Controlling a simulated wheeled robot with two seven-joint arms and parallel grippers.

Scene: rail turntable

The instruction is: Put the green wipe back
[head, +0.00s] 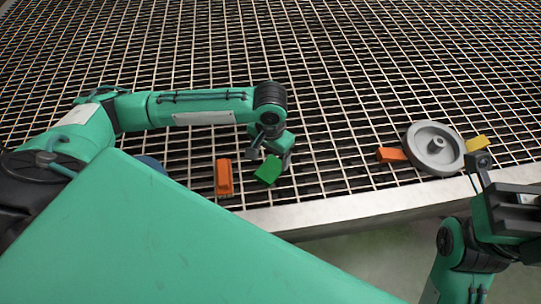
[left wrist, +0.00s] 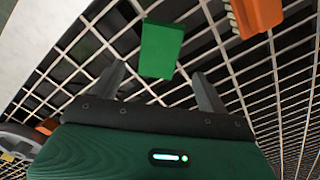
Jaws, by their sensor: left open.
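The green wipe (head: 268,170) lies on the metal grating near its front edge. It also shows in the left wrist view (left wrist: 161,50) as a flat green block, a little beyond my fingertips and between their lines. My left gripper (head: 268,150) is just above and behind the wipe in the head view. In the left wrist view my left gripper (left wrist: 158,72) has its two fingers wide apart with nothing between them. My right gripper (head: 484,168) is at the right edge, beside the yellow block; its finger gap is not clear.
An orange brush-like thing (head: 223,178) lies just left of the wipe. At the right a grey wheel (head: 420,150) sits between an orange block (head: 390,155) and a yellow block (head: 477,144). A blue round thing (head: 150,163) is partly hidden. The far grating (head: 330,60) is clear.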

